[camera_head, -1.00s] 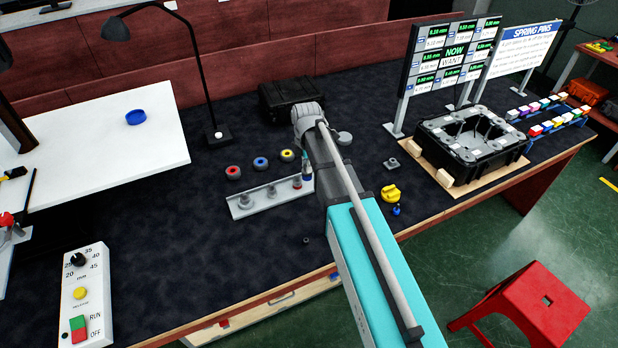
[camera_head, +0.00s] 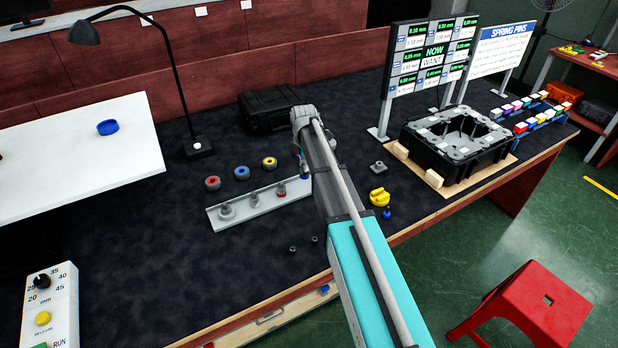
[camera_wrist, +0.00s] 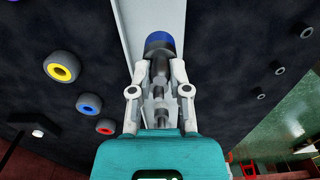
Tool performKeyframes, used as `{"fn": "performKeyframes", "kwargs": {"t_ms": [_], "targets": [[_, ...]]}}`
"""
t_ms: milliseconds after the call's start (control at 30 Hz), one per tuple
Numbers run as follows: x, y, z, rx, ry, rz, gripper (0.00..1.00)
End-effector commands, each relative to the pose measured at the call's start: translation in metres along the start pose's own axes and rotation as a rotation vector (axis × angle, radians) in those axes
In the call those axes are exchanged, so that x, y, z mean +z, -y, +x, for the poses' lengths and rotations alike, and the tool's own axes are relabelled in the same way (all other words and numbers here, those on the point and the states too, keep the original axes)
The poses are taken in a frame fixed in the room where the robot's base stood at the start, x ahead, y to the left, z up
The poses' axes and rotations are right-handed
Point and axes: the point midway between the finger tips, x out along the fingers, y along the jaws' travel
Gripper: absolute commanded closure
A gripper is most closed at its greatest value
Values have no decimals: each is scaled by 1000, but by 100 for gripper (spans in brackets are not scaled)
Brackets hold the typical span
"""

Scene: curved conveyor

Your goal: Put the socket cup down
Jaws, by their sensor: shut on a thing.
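In the wrist view my gripper (camera_wrist: 159,72) is shut on a dark grey piece with a blue-banded end (camera_wrist: 160,43), which I take as the socket cup. The blue band lies just beyond the fingertips, over or against a pale rail (camera_wrist: 145,14); contact with the rail cannot be told. In the head view my arm hides the gripper and most of the held piece; some blue (camera_head: 304,166) shows at the arm's left edge, by the right end of the rail (camera_head: 217,220).
Three dark cups with red (camera_head: 212,183), blue (camera_head: 241,173) and yellow (camera_head: 269,162) centres stand behind the rail. A yellow piece (camera_head: 379,197) and a black case (camera_head: 455,150) lie to the right. The dark mat left of the rail is clear.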

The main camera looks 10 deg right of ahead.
Motion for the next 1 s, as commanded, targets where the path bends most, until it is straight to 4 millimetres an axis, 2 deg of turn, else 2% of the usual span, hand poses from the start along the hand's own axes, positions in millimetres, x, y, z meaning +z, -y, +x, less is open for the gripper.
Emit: {"fn": "performKeyframes", "kwargs": {"t_ms": [100,633,1000], "targets": [[4,-4,8,0,0,0,100],[6,-6,11,0,0,-1,100],[10,-11,40,0,0,-1,100]]}}
